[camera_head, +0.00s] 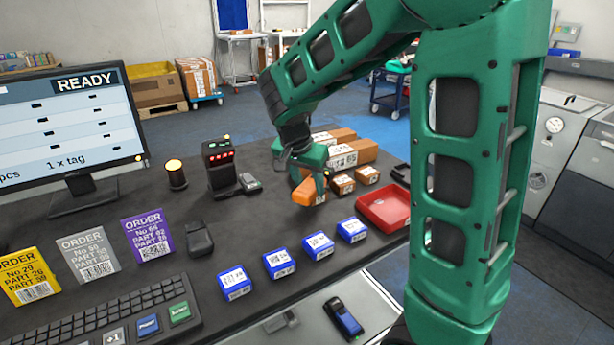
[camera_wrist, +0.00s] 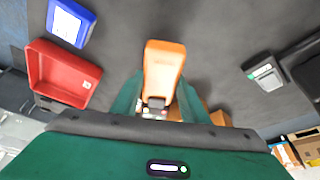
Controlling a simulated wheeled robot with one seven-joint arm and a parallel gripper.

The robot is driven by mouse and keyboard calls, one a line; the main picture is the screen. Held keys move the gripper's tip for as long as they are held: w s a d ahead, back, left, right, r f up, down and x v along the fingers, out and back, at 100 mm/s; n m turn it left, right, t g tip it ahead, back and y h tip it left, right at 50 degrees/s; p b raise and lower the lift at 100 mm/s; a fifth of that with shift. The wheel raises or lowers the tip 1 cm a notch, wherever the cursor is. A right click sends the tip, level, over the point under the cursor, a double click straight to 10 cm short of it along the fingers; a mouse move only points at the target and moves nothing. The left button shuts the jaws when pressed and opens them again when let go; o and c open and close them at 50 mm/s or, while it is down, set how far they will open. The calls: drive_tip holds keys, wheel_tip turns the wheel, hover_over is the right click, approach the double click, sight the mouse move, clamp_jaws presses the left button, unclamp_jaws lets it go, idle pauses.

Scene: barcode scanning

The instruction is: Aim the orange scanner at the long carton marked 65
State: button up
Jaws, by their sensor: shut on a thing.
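The orange scanner (camera_head: 303,194) is held by my gripper (camera_head: 318,178) above the dark table, tilted, with its orange end toward the lower left. In the wrist view the scanner (camera_wrist: 164,66) sits between the two green fingers of my gripper (camera_wrist: 158,100), which are shut on it. Long brown cartons with white labels lie behind the gripper: one nearer (camera_head: 366,151) and one farther (camera_head: 343,134). Their label numbers are too small to read, so I cannot tell which is marked 65. My gripper partly hides the nearer one.
Small cartons (camera_head: 367,175) and a red tray (camera_head: 362,208) are right of the gripper. Several blue boxes (camera_head: 276,264) line the front. Order cards, keyboard and monitor (camera_head: 70,115) fill the left side.

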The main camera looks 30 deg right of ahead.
sight(309, 185)
drive_tip(key=shift+f, duration=0.35)
wheel_tip(309, 185, up, 12)
idle(0.5)
